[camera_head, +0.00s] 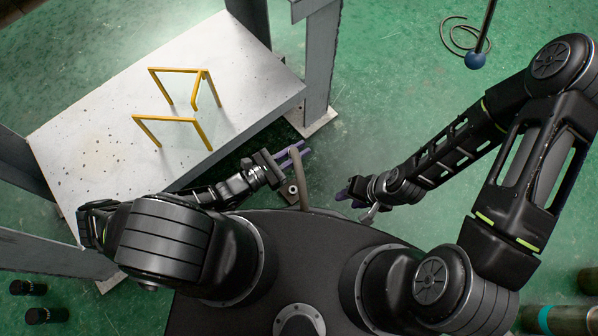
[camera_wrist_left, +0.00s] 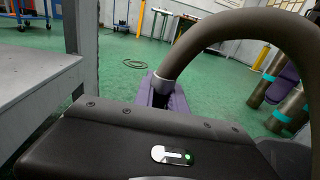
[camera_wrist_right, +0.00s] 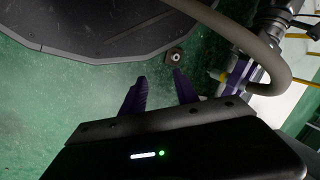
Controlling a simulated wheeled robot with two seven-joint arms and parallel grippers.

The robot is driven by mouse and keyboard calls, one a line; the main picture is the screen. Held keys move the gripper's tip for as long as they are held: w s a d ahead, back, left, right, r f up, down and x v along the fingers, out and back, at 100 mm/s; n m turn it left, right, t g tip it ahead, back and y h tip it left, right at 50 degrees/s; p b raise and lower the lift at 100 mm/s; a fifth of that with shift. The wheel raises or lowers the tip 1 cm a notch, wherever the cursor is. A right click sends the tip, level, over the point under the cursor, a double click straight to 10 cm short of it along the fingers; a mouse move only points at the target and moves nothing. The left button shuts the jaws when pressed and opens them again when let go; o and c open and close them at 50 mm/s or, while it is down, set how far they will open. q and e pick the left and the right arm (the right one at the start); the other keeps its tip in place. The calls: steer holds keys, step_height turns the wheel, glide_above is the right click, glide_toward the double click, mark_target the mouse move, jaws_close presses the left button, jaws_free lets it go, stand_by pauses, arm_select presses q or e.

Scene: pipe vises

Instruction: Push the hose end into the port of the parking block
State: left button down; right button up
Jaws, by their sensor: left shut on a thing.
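My left gripper (camera_head: 293,154) has purple fingers and is shut on the grey-brown hose (camera_head: 300,180). In the left wrist view the hose (camera_wrist_left: 215,32) arches over and comes down between the purple fingers (camera_wrist_left: 164,92), with a metal collar where it enters them. In the right wrist view the hose end (camera_wrist_right: 214,75) sticks out of the left fingers. The small parking block (camera_wrist_right: 174,57) with its round port is to the left of that end, apart from it. The block also shows in the head view (camera_head: 292,190). My right gripper (camera_wrist_right: 158,76) is open and empty, its fingers near the block.
A white speckled table (camera_head: 90,140) with yellow bar frames (camera_head: 180,122) stands at the left. A grey post (camera_head: 320,65) rises by its corner. A blue ball on a rod (camera_head: 475,60) and a coiled cable (camera_head: 452,30) are at upper right. Green floor lies open between.

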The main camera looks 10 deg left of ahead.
step_height(320, 180, down, 14)
steer(key=w+d+b, duration=0.1)
steer(key=b, duration=1.1)
steer(key=shift+w, duration=0.3)
steer(key=shift+m+t, duration=0.3)
steer(key=shift+w+f+b, duration=0.2)
steer(key=shift+f+b, duration=1)
steer(key=shift+f, duration=0.05)
steer(key=shift+w+f+b, duration=0.2)
steer(key=shift+f+b, duration=1)
steer(key=shift+r, duration=0.25)
steer(key=shift+f+b, duration=1.2)
steer(key=shift+f, duration=0.25)
